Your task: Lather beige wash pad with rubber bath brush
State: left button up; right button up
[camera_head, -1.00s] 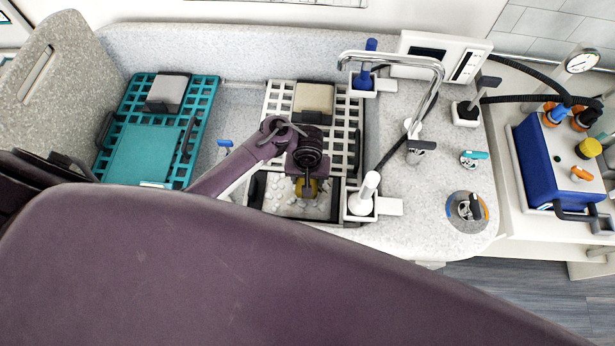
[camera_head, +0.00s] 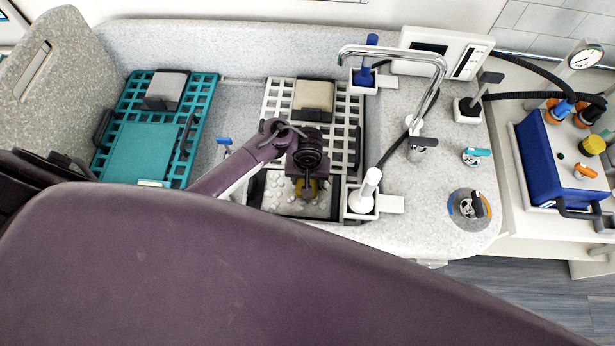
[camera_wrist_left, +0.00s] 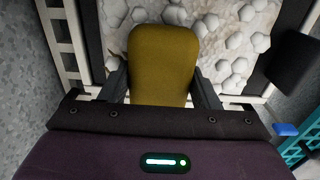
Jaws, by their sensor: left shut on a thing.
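My left gripper (camera_head: 306,186) is shut on an olive-yellow block, which fills the middle of the left wrist view (camera_wrist_left: 163,62). It looks like the brush, but its underside is hidden. The gripper is over a tray (camera_head: 290,206) of white foam-like lumps (camera_wrist_left: 240,42). I cannot tell whether the block touches the lumps. The beige wash pad (camera_head: 314,94) rests in a dark holder on the white grid rack (camera_head: 277,100), behind the gripper and apart from it. My right gripper is not in view.
A teal rack (camera_head: 140,150) with a grey pad (camera_head: 166,87) lies at left. A white-handled tool (camera_head: 366,190) stands close right of the tray, and a blue-handled one (camera_head: 365,70) behind. A faucet (camera_head: 395,50) arches over the right side. A blue box (camera_head: 550,165) stands far right.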

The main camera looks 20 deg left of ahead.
pick_arm(q)
jog(key=shift+w+d, duration=0.2)
jog(key=shift+d, duration=0.55)
jog(key=shift+w+d, duration=0.25)
jog(key=shift+d, duration=0.5)
jog(key=shift+w+d, duration=0.2)
jog(key=shift+d, duration=0.55)
jog(key=shift+s+p, duration=0.1)
jog(key=shift+p, duration=0.3)
jog(key=shift+f, duration=0.1)
jog(key=shift+a, duration=0.2)
